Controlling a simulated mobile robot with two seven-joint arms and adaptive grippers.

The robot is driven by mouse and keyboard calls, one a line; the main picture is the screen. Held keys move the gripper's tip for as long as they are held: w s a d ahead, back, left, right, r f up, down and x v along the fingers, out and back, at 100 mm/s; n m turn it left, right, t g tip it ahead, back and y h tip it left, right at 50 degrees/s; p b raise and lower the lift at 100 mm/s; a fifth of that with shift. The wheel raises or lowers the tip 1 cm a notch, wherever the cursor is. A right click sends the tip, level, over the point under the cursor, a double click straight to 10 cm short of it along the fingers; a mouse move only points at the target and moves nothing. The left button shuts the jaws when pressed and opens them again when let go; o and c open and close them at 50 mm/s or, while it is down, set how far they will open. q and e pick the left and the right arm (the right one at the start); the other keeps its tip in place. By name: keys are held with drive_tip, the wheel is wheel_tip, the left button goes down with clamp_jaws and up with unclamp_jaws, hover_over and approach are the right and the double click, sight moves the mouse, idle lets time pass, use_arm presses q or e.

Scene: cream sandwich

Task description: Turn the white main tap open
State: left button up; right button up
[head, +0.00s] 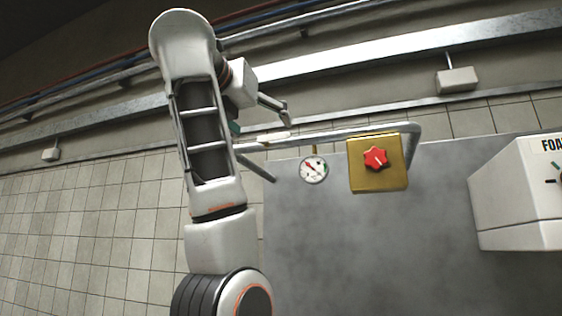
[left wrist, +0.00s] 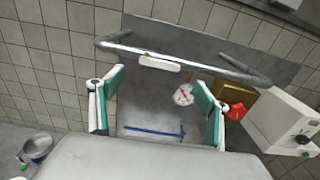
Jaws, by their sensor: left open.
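The white main tap handle (head: 273,137) lies lengthwise along the grey pipe (head: 350,132) in the head view. It also shows in the left wrist view (left wrist: 160,65), just past the fingertips and roughly centred between them. In the left wrist view my left gripper (left wrist: 160,77) has teal finger pads spread apart with nothing held. I cannot tell how far the handle is from the fingers. My right gripper is in neither view.
A round gauge (head: 313,170) and a brass box (head: 378,180) with a red knob (head: 376,158) are right of the tap. A white machine (head: 515,200) stands farther right. A blue T-shaped thing (left wrist: 154,131) and a metal bucket (left wrist: 37,147) show in the left wrist view.

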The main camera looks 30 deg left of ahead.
sight(273, 137)
use_arm(q)
drive_tip(key=p+x, duration=0.1)
drive_tip(key=x, duration=0.2)
drive_tip(key=p+x, duration=0.1)
drive_tip(key=x, duration=0.2)
drive_tip(key=shift+r, duration=0.2)
drive_tip(key=shift+w+a, duration=0.15)
drive_tip(key=shift+w, duration=0.45)
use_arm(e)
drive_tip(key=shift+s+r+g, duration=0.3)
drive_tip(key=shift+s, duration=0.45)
use_arm(q)
drive_tip(key=c, duration=1.6)
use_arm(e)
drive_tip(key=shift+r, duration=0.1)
